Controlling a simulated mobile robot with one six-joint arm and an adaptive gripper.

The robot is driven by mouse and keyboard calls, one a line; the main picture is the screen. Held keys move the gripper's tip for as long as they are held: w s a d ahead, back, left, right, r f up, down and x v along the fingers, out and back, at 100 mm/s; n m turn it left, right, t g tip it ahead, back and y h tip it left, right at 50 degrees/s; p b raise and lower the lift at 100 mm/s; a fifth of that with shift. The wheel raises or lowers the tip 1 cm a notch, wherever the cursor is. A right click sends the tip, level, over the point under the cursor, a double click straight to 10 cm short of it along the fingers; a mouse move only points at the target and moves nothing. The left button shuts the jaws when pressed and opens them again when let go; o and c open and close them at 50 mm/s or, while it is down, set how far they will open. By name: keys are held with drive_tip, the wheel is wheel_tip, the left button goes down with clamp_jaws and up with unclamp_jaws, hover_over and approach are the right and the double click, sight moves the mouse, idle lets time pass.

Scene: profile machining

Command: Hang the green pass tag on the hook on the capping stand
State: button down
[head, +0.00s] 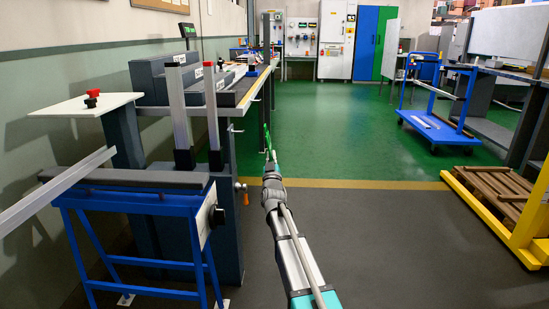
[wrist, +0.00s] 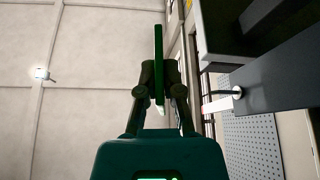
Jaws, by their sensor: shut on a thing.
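The green pass tag (wrist: 158,60) is seen edge-on in the wrist view, clamped between the fingertips of my gripper (wrist: 160,88). In the head view the green tag (head: 267,137) stands up beyond my gripper (head: 269,158), to the right of the workbench. A pale peg with a round base and a reddish end (wrist: 222,102) sticks out from a dark grey part at the right of the wrist view. It looks like a hook and is apart from the tag. I cannot tell for certain which structure is the capping stand.
A grey-topped blue stand (head: 140,177) bears a metal profile at the left. Two upright profiles (head: 178,110) rise behind it beside the workbench (head: 262,82). A blue trolley (head: 436,128) and a yellow frame (head: 490,210) are at the right. The floor between is clear.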

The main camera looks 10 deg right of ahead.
drive_tip(key=shift+w+a, duration=0.1)
drive_tip(key=shift+a, duration=0.2)
drive_tip(key=w+a+f+b, duration=0.1)
drive_tip(key=w+a, duration=0.1)
drive_tip(key=a, duration=0.6)
drive_tip(key=shift+w+a+f+b, duration=0.35)
drive_tip(key=shift+w+f+b, duration=0.05)
idle(1.2)
idle(0.7)
drive_tip(key=c, duration=0.7)
unclamp_jaws()
drive_tip(key=shift+a, duration=0.1)
